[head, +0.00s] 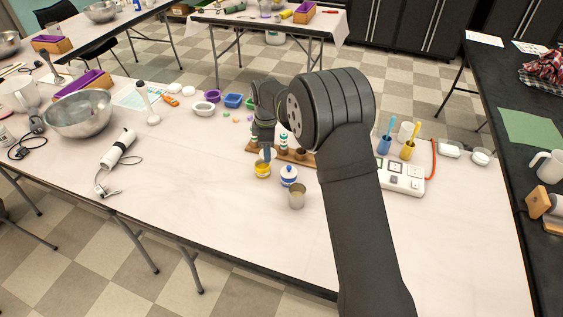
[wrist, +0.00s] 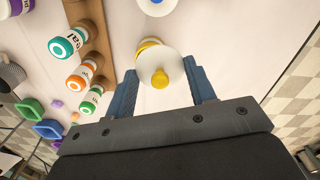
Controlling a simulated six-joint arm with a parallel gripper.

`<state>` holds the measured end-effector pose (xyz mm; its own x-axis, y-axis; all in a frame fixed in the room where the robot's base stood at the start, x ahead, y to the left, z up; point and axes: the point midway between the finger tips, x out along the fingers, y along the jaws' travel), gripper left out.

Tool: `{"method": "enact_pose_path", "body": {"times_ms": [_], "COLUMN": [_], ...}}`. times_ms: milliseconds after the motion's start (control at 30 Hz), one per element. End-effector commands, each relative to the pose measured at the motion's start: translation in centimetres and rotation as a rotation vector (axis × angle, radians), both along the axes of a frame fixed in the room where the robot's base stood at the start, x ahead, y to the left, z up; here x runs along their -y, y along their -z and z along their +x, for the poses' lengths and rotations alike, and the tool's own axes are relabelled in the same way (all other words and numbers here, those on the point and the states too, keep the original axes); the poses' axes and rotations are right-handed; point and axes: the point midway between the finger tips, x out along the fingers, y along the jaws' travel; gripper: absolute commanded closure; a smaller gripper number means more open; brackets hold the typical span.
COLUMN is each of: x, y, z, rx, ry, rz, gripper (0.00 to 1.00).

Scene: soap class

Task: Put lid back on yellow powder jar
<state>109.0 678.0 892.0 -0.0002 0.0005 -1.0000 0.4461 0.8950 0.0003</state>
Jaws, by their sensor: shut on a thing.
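My gripper (wrist: 162,88) is shut on the lid (wrist: 160,60), a white disc with a yellow knob, which sits between the blue-grey fingers. In the head view my gripper (head: 266,148) is just above and behind the yellow powder jar (head: 262,173), a small jar with yellow showing at its top. In the wrist view only a yellow-banded edge of the jar (wrist: 147,43) shows past the lid; the rest is hidden. The lid looks above the jar, overlapping its far part. Whether they touch I cannot tell.
A lidded white-and-blue jar (head: 289,177) stands just right of the yellow jar, with a metal cup (head: 297,198) in front. A wooden rack (wrist: 98,38) of labelled bottles is close behind. A power strip (head: 400,178) lies right.

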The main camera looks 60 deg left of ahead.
Motion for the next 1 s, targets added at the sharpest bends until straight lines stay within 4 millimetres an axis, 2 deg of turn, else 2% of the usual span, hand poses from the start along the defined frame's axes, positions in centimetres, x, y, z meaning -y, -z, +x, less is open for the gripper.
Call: {"method": "enact_pose_path", "body": {"times_ms": [100,267,567,1000], "x": [-1.9,-3.1,-3.3,-3.2], "y": [0.0,-0.1,0.8,4.9], "z": [-0.6,-1.1,-1.1,-1.1], "rx": [0.0,0.0,0.0,-0.001], "ry": [-0.113,-0.193,-0.21,-0.208], "rz": [0.0,0.0,-0.001,-0.002], "gripper": [0.71,0.71,0.71,0.71]}}
